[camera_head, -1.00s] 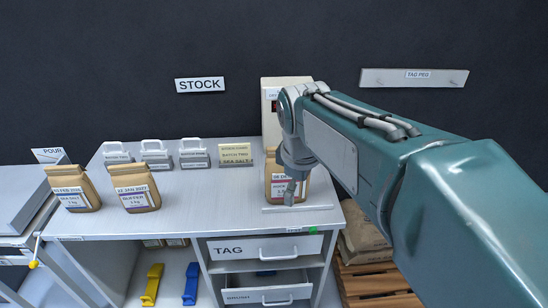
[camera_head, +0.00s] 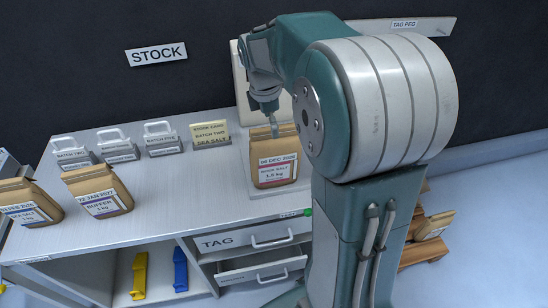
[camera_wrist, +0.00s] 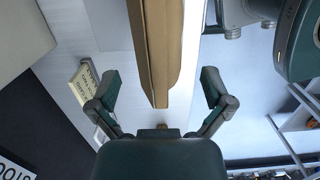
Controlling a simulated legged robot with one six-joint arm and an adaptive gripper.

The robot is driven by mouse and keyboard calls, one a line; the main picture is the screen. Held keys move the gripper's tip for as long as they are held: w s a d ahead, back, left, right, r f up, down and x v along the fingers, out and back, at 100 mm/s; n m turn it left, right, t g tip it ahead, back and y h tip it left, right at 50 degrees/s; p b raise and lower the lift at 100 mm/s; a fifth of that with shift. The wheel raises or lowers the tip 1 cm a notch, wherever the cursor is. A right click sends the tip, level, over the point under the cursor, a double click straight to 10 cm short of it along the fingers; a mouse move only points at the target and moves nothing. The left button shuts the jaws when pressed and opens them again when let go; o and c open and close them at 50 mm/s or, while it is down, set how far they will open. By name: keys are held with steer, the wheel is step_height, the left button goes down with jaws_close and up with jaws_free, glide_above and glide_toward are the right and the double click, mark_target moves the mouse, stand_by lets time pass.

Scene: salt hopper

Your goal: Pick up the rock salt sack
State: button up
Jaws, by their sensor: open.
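The rock salt sack (camera_head: 273,172), brown paper with a white and red label dated 08 DEC, stands upright at the right end of the grey bench. My gripper (camera_head: 273,128) is over its top edge, pointing down. In the wrist view the sack (camera_wrist: 156,40) appears as a narrow brown shape between the two spread fingers of my gripper (camera_wrist: 160,82). There is a gap on each side, and neither finger appears to touch it. Its lower end is hidden in the wrist view.
Two other brown sacks, one labelled BUFFER (camera_head: 98,190) and one sea salt (camera_head: 25,207), stand at the bench's left. Several handled tags (camera_head: 117,147) and a cream batch card (camera_head: 210,134) line the back. A pale box (camera_head: 243,85) stands behind the sack. The bench middle is clear.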

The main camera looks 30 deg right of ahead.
mark_target(276, 140)
steer(key=f, duration=0.3)
steer(key=d+f, duration=0.1)
steer(key=f, duration=0.2)
steer(key=shift+d, duration=0.15)
steer(key=c, duration=1.3)
